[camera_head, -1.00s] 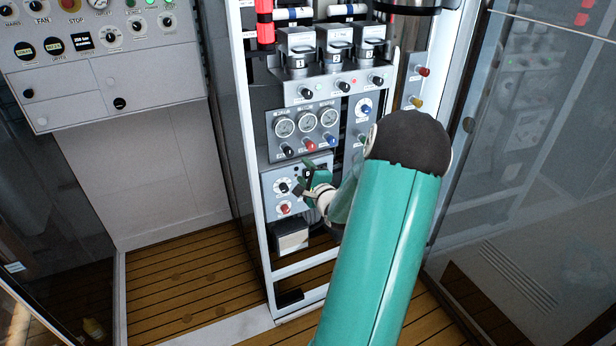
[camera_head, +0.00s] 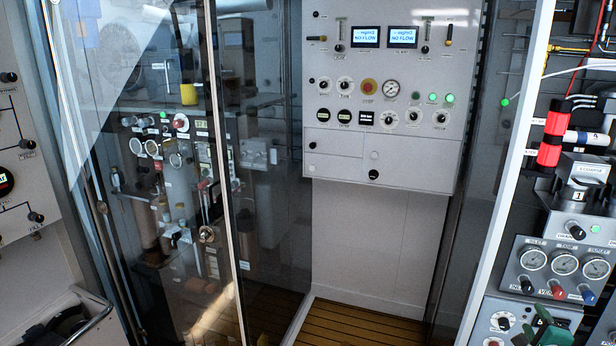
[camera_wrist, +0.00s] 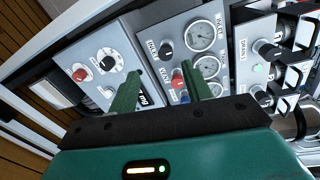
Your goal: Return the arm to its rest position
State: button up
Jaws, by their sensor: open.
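My gripper (camera_wrist: 160,92) shows in the wrist view with its two green fingers spread apart and nothing between them. It faces the fill panel (camera_wrist: 145,55), with a red knob (camera_wrist: 177,78) showing just beyond the fingers. I cannot tell how far the fingertips are from the panel face. In the head view, a green part of my gripper (camera_head: 545,330) shows at the bottom right corner, in front of the lower panel. The rest of my arm is out of that view.
A grey panel with three gauges (camera_head: 565,264) stands at the right. A white control panel (camera_head: 382,100) with two NO FLOW screens hangs at the back. A glass door (camera_head: 170,190) stands at the left. Wooden floor (camera_head: 345,322) is clear below the white panel.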

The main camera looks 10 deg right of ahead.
jog(key=w+a+r+n+g+y, duration=0.1)
jog(key=w+a+r+n+g, duration=0.2)
jog(key=a, duration=0.5)
jog(key=w+a+r+n+y, duration=0.1)
jog(key=a+r+n, duration=0.2)
jog(key=a+n, duration=0.3)
jog(key=w+a+r+n+g+y, duration=0.1)
jog(key=w+a+r+n+g, duration=0.2)
jog(key=a, duration=0.6)
jog(key=s+a+r+n+g+y, duration=0.1)
jog(key=s+a+r+n+y, duration=0.1)
jog(key=s+a+n, duration=0.5)
jog(key=s+a+r+n+g+y, duration=0.2)
jog(key=s+a+n, duration=0.4)
jog(key=a, duration=1.2)
jog(key=s+y, duration=0.1)
jog(key=s, duration=0.3)
jog(key=shift+s+a+r+n, duration=0.25)
jog(key=shift+s+r+n, duration=0.15)
jog(key=shift+c, duration=1.4)
jog(key=shift+d, duration=0.1)
jog(key=shift+d, duration=0.2)
